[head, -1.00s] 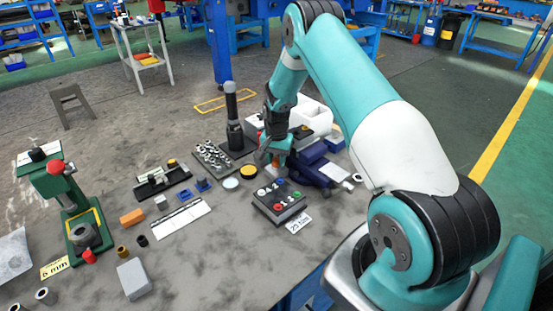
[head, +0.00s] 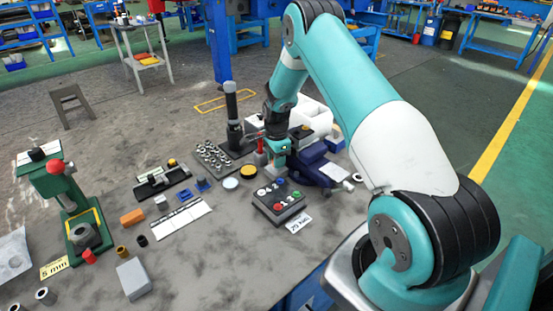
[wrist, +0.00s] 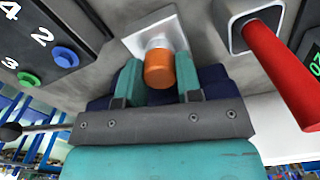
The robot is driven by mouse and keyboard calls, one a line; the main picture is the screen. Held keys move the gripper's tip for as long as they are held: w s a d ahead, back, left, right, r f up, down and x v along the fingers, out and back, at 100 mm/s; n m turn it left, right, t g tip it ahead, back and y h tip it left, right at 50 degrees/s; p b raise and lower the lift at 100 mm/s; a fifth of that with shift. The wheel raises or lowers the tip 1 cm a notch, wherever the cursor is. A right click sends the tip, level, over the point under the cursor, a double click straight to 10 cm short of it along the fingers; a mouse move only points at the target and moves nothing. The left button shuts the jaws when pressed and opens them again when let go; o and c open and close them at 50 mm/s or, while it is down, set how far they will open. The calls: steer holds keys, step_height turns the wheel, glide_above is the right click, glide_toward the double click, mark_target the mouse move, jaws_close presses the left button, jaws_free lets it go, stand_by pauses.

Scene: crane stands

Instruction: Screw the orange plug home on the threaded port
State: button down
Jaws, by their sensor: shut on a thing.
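The orange plug (wrist: 159,70) sits between the two teal fingers of my gripper (wrist: 159,82) in the wrist view. My gripper is shut on it. The plug is at the pale threaded port (wrist: 158,42), which stands on a light square plate (wrist: 142,27). I cannot tell how deep the plug is on the thread. In the head view my gripper (head: 279,160) points down beside the dark blue vise (head: 312,168), and the plug and port are hidden there.
A red handle (wrist: 288,72) rises from a grey square fitting close right of my gripper. A button box (head: 278,202) stands in front, with numbered buttons (wrist: 65,56) at left. A dark post (head: 232,105) and a tray of small parts (head: 211,158) are left.

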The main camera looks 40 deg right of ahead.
steer(key=m, duration=0.5)
stand_by(0.3)
steer(key=c, duration=0.7)
jaws_free()
steer(key=shift+c, duration=0.8)
